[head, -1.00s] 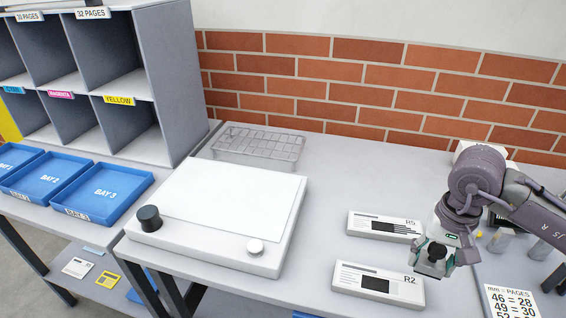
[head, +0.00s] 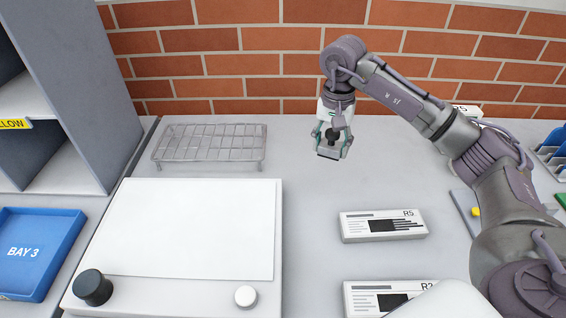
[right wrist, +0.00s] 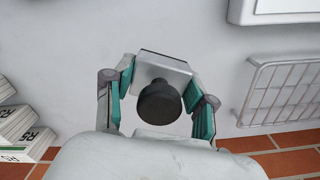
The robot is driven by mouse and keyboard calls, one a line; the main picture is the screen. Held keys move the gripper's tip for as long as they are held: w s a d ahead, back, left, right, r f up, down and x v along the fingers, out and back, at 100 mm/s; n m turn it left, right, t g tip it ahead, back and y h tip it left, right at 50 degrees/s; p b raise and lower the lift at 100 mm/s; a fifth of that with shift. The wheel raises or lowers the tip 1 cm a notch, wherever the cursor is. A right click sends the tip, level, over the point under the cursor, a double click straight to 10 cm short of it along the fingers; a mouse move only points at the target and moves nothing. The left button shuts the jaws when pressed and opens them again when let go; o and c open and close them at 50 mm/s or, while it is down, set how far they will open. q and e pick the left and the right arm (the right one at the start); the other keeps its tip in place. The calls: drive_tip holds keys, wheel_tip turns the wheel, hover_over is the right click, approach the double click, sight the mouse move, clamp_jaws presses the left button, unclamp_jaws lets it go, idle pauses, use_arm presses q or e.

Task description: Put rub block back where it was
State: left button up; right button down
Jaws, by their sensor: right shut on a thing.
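The rub block (head: 327,152), a small grey block with a black knob, is held in my right gripper (head: 334,136) above the bare back part of the table, near the brick wall. In the right wrist view, the fingers of the right gripper (right wrist: 160,104) stand on both sides of the black knob, with the grey block (right wrist: 163,68) beyond it. The block appears clear of the table, right of the wire rack and behind the R5 box. My left gripper is not in view.
The wire rack (head: 210,160) stands behind the white-topped board (head: 190,228), which has a black knob and a white knob. The R5 box (head: 384,233) and R2 box (head: 370,304) lie to the right. Clear table surrounds the held block.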

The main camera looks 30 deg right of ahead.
drive_tip(key=p, duration=0.2)
hover_over(292, 173)
drive_tip(key=f, duration=0.5)
drive_tip(key=shift+s+d, duration=0.15)
drive_tip(key=shift+s, duration=0.1)
drive_tip(key=shift+w+a+f, duration=0.15)
drive_tip(key=shift+w+a, duration=0.05)
drive_tip(key=shift+f, duration=0.45)
wheel_tip(292, 173, down, 3)
drive_tip(key=shift+f+p, duration=0.1)
drive_tip(key=shift+p, duration=0.6)
drive_tip(key=shift+f+b, duration=0.2)
drive_tip(key=shift+b, duration=0.1)
drive_tip(key=shift+c, duration=1.8)
unclamp_jaws()
